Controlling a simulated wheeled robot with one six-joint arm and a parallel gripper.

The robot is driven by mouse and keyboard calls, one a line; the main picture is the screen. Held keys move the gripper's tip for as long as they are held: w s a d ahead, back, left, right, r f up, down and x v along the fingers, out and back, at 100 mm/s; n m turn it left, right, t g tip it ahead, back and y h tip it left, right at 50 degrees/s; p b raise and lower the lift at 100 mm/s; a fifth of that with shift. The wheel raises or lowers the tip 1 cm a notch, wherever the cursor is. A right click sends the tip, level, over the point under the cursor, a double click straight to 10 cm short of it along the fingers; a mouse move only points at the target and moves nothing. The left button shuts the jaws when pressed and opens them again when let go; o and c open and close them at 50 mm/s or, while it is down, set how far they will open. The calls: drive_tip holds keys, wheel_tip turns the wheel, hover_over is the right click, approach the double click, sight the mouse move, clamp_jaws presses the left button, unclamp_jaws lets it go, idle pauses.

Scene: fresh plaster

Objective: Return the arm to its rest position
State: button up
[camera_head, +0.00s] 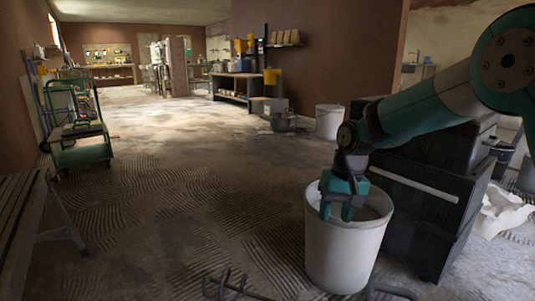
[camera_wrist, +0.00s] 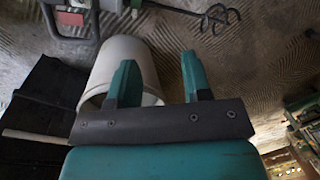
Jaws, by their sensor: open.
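My gripper (camera_head: 346,205) hangs from my teal and grey arm over the mouth of a white bucket (camera_head: 340,252), its fingers pointing down. In the wrist view the two teal fingers of my gripper (camera_wrist: 160,82) are spread apart with nothing between them. The white bucket (camera_wrist: 125,58) shows behind and to the left of the fingers there. Whether the fingertips touch the bucket is not clear. The inside of the bucket is mostly hidden.
A black toolbox stack (camera_head: 425,195) stands right beside the bucket. A mixer paddle (camera_head: 232,285) lies on the floor in front; it also shows in the wrist view (camera_wrist: 217,18). A green cart (camera_head: 82,140) and a bench (camera_head: 30,215) stand left. The middle floor is open.

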drive_tip(key=s+a+r+n+y+p, duration=0.1)
drive_tip(key=s+r+n+p, duration=0.25)
drive_tip(key=s+r, duration=1.05)
drive_tip(key=s+r+n+y+p, duration=0.1)
drive_tip(key=s+r+n+p, duration=0.25)
drive_tip(key=s, duration=1.35)
wheel_tip(320, 180, up, 37)
drive_tip(key=p, duration=3.8)
drive_tip(key=shift+m, duration=0.3)
